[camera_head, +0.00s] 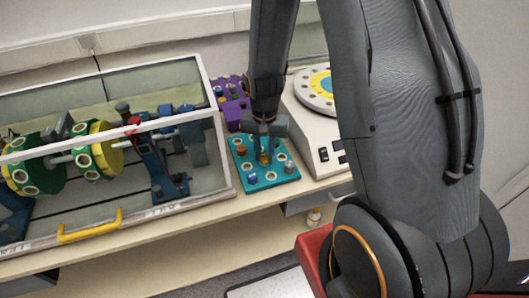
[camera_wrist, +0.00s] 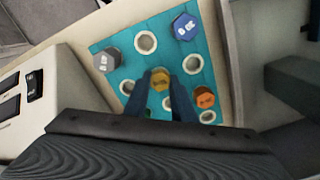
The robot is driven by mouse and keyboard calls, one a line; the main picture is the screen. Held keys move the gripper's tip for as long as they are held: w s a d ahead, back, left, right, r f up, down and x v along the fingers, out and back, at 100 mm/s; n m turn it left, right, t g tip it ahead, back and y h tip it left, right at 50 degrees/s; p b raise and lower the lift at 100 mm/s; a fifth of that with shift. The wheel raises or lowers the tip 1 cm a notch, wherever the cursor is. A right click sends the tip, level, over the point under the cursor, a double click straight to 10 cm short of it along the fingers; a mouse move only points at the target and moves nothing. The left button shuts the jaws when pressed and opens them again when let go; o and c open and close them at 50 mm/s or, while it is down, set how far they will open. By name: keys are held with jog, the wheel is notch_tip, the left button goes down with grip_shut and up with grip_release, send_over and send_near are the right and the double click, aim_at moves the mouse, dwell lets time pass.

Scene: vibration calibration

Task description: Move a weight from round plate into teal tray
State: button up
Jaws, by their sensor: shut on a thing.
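My gripper (camera_head: 264,149) is over the teal tray (camera_head: 268,184) and points down. In the wrist view its two dark fingers (camera_wrist: 162,84) are closed on a yellow weight (camera_wrist: 160,77). The yellow weight also shows in the head view (camera_head: 264,158), over the middle of the tray. I cannot tell whether it touches the tray or sits in a hole. The teal tray has several round holes and holds a blue weight (camera_wrist: 185,27), a grey weight (camera_wrist: 107,60) and an orange weight (camera_wrist: 204,97). The round plate (camera_head: 314,92) is partly hidden behind my arm.
The plate stands on a white machine (camera_head: 312,128) right of the tray. A purple tray (camera_head: 232,108) with small parts is behind the teal tray. A clear-sided case (camera_head: 222,150) with green and yellow discs on a shaft is at the left, close to the tray.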

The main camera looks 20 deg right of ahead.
jog(key=shift+f, duration=0.3)
jog(key=o, duration=1.1)
jog(key=shift+r, duration=0.1)
jog(key=shift+r+b, duration=0.95)
jog(key=shift+r, duration=2.9)
